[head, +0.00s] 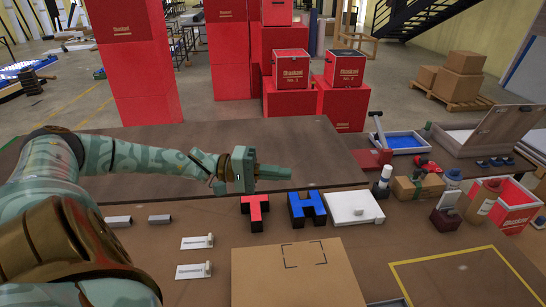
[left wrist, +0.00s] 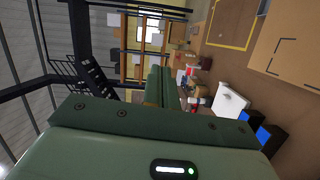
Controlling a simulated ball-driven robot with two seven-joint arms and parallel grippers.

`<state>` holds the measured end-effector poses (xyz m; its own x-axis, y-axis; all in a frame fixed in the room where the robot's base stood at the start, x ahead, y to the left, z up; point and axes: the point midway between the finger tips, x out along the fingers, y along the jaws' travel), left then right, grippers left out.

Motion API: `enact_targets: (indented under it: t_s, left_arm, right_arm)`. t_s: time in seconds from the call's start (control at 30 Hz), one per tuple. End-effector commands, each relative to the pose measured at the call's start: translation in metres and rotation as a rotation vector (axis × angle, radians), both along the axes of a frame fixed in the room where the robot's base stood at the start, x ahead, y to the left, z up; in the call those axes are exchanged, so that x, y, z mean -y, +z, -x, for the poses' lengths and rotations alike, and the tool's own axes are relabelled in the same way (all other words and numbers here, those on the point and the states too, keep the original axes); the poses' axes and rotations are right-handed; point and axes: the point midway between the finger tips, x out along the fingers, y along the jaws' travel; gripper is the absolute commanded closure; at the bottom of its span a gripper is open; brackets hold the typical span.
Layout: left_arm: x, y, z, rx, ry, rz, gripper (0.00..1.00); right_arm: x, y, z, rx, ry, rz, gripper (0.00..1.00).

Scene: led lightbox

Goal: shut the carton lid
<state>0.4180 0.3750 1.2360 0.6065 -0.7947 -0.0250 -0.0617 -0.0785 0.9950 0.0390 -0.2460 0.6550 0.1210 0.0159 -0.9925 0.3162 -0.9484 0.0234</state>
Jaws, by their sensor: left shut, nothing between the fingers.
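A brown cardboard panel with black corner marks (head: 292,272) lies at the bottom middle of the head view. It looks flat; I cannot tell whether it is the carton lid. Part of it shows at the upper right of the left wrist view (left wrist: 288,42). A small brown carton with a green band (head: 418,187) stands at the right, and its lid cannot be made out. My left gripper (head: 288,173) is shut and empty, pointing right above the far side of the bench, beyond the panel. Its fingers also show in the left wrist view (left wrist: 163,88). My right gripper is out of view.
A red T (head: 256,211), a blue H (head: 307,207) and a white panel (head: 353,207) lie between gripper and cardboard. A red box (head: 516,207) and bottles crowd the right. A case with a raised lid (head: 497,128) stands behind. A yellow outline (head: 470,257) marks clear bench.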

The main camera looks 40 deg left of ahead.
Motion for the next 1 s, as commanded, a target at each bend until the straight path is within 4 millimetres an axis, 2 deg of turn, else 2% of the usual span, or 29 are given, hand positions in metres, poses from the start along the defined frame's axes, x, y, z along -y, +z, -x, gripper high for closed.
enact_targets:
  t_s: [0.17, 0.43, 0.5, 0.7, 0.83, 1.0]
  left_arm:
    - [0.000, 0.010, 0.001, -0.001, 0.001, -0.001, 1.00]
    - [0.001, 0.053, 0.008, 0.001, 0.003, -0.003, 1.00]
    - [-0.013, 0.047, 0.025, -0.010, 0.003, -0.012, 1.00]
    - [-0.042, 0.058, 0.062, -0.006, 0.002, -0.009, 1.00]
    - [-0.053, 0.063, 0.076, -0.002, 0.003, -0.006, 1.00]
    - [-0.059, 0.065, 0.084, 0.000, 0.003, -0.005, 1.00]
  right_arm:
    - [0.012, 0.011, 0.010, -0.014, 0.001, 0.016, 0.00]
    - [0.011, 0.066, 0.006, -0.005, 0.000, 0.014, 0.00]
    - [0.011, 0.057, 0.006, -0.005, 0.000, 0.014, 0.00]
    - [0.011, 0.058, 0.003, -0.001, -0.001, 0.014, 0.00]
    - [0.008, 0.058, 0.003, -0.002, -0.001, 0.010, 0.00]
    - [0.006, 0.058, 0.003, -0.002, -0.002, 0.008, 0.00]
